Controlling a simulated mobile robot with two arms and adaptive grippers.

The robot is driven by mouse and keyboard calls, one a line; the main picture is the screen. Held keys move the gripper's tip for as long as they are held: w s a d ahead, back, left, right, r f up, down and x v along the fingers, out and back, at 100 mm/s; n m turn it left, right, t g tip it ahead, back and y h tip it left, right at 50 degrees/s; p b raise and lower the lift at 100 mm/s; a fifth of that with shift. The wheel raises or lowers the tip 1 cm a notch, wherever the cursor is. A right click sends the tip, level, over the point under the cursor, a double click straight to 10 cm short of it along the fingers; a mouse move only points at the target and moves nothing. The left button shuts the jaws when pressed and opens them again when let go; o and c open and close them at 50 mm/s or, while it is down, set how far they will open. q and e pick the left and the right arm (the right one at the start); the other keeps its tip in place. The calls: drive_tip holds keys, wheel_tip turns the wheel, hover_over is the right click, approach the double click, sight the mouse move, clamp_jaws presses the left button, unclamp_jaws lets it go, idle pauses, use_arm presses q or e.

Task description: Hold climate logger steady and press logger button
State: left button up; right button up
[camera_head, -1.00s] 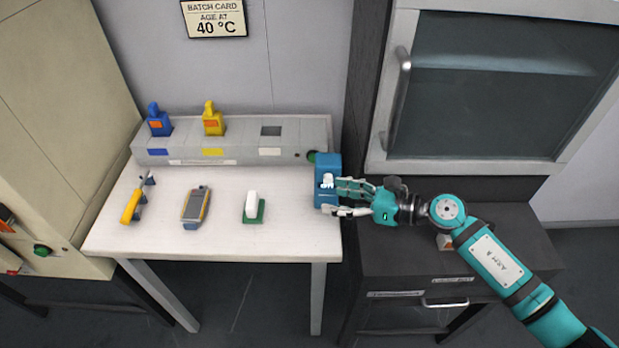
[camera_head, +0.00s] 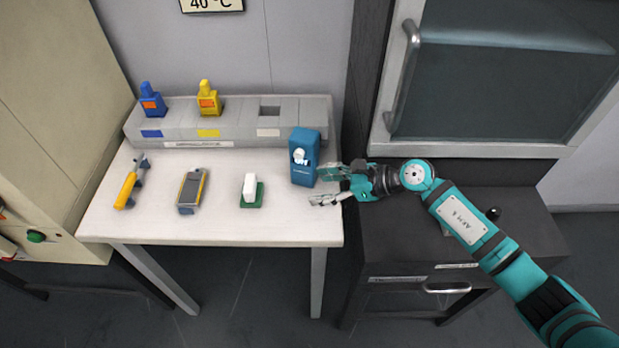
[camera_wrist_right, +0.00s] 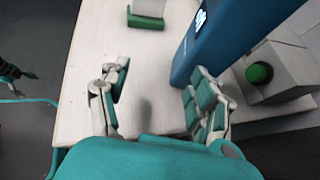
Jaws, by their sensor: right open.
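A blue box-shaped device (camera_head: 306,170) with a white lit display that seems to read "Off" stands upright at the right end of the white table; I take it for the climate logger. It also shows in the right wrist view (camera_wrist_right: 225,42). My right gripper (camera_head: 326,187) is open and empty at the table's right edge, just right of the device's lower part. In the right wrist view, the gripper (camera_wrist_right: 158,95) has bare table between its fingers, and the device stands beside the right finger; contact is unclear. I cannot make out a button on it.
A grey rack (camera_head: 235,112) along the back holds a blue bottle (camera_head: 152,104) and a yellow bottle (camera_head: 208,101). A green button (camera_wrist_right: 259,73) is near its end.

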drive_tip(key=shift+b+x, duration=0.45)
drive_tip(key=shift+x, duration=0.95)
drive_tip(key=shift+c, duration=0.4)
clamp_jaws()
drive_tip(key=c, duration=1.2)
unclamp_jaws()
drive_tip(key=o, duration=1.6)
drive_tip(key=shift+c, duration=0.2)
